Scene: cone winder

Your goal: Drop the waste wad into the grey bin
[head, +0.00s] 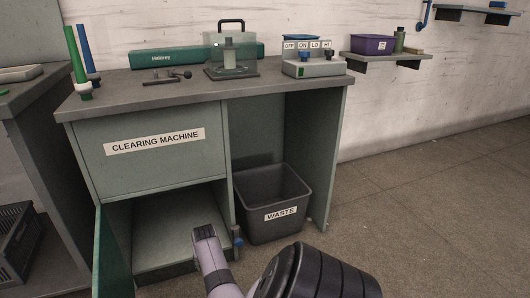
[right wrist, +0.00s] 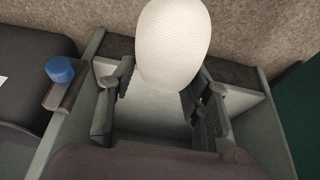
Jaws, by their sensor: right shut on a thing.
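The grey bin (head: 256,208) with a WASTE label stands on the floor in the open right bay under the bench. In the right wrist view, part of the dark bin (right wrist: 30,58) shows at the left edge. My right gripper (right wrist: 162,90) is shut on a white, finely ribbed, rounded thing that looks like the waste wad (right wrist: 172,42). The wad sticks out beyond the fingertips, above the open lower compartment left of the bin. My left gripper is in neither view.
The open lower compartment (head: 175,222) has a green door (head: 103,255) swung out at its left. A post with a blue knob (right wrist: 60,69) stands between compartment and bin. The bench top (head: 190,92) overhangs the bin. Floor (head: 430,190) to the right is clear.

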